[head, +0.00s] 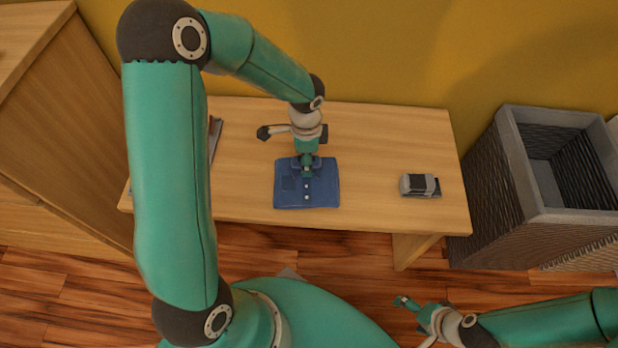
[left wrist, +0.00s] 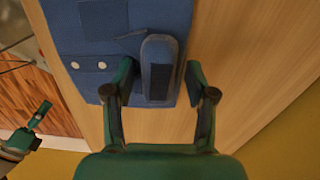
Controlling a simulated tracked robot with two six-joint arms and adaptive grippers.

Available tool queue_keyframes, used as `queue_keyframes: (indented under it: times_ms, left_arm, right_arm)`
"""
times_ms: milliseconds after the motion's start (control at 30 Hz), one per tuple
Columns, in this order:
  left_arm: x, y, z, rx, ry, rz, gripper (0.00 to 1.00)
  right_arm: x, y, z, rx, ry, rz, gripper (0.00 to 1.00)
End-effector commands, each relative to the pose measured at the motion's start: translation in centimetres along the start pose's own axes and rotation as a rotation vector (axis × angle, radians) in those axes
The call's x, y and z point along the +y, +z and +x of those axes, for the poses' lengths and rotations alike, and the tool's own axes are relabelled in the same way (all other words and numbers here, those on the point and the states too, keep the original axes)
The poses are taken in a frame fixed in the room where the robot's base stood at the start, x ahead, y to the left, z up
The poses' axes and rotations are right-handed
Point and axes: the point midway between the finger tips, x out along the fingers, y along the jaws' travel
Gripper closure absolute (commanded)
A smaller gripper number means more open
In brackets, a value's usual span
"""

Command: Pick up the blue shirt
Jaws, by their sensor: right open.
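The folded blue shirt (head: 322,195) lies flat on the wooden table, with a row of pale buttons down its front. My left gripper (head: 306,168) points down over the shirt's far edge. The left wrist view shows the shirt (left wrist: 95,35) close up, with its raised collar part between the two fingers of my left gripper (left wrist: 160,72). A gap shows between the fingers and the collar, so the gripper is open. My right gripper (head: 418,308) is open and empty, low at the front right, well apart from the shirt.
A small grey and black object (head: 418,184) lies on the table's right part. A grey item (head: 214,140) at the table's left is mostly hidden by my left arm. A grey woven basket (head: 505,190) stands right of the table, a wooden cabinet (head: 75,110) left.

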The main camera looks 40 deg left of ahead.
Motion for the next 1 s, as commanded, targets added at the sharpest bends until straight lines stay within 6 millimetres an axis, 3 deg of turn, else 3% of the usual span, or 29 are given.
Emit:
queue_keyframes:
  times_ms: [33,300,667,867,1000]
  left_arm:
    - [0.0,0.0,0.0,0.0,0.0,0.0,0.57]
    - [0.0,0.0,0.0,0.0,0.0,0.0,1.0]
    - [0.0,0.0,-0.6,0.0,-0.001,0.0,1.0]
    - [-0.1,-0.1,-3.5,0.002,-0.003,0.0,1.0]
    - [-0.1,-0.1,-7.0,0.003,-0.005,-0.001,1.0]
  right_arm:
    - [0.0,0.0,0.0,0.0,0.0,0.0,0.18]
    - [0.0,0.0,0.0,0.0,0.0,0.0,0.18]
    - [-0.1,0.0,-0.2,0.0,0.0,0.0,0.18]
    - [-0.4,0.0,-1.2,0.0,0.0,0.0,0.18]
    - [-0.8,0.0,-2.2,0.0,0.0,0.0,0.18]
